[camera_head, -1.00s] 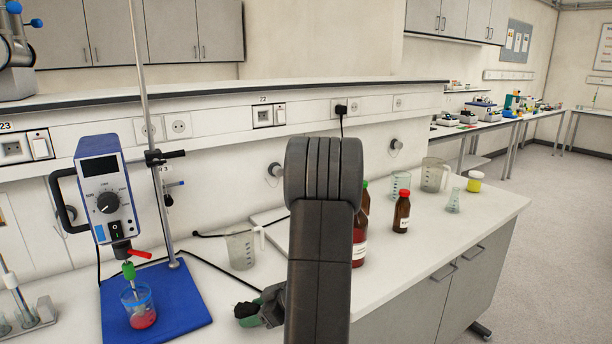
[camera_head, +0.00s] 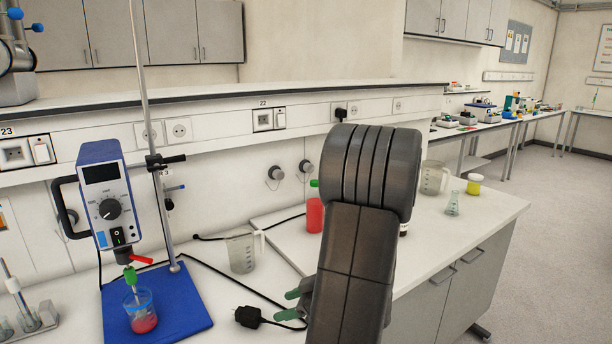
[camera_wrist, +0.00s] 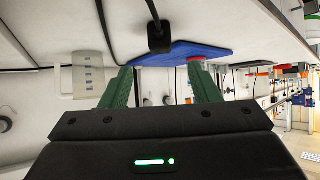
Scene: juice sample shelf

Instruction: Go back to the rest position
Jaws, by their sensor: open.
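My gripper (camera_head: 290,304) shows its green fingers at the lower middle of the head view, left of my dark arm link. It is just right of a black plug and over the bench. In the wrist view my gripper (camera_wrist: 160,88) has its two green fingers spread apart, with nothing held between them. My arm link hides part of the bench and most of a bottle behind it.
A clear beaker (camera_head: 241,252) stands left of my arm, and a red bottle (camera_head: 314,208) stands behind it. The black plug (camera_head: 247,317) lies on the bench. A blue-based stirrer stand (camera_head: 189,299) with a cup of red liquid (camera_head: 142,314) is at left. Open floor (camera_head: 560,230) lies right.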

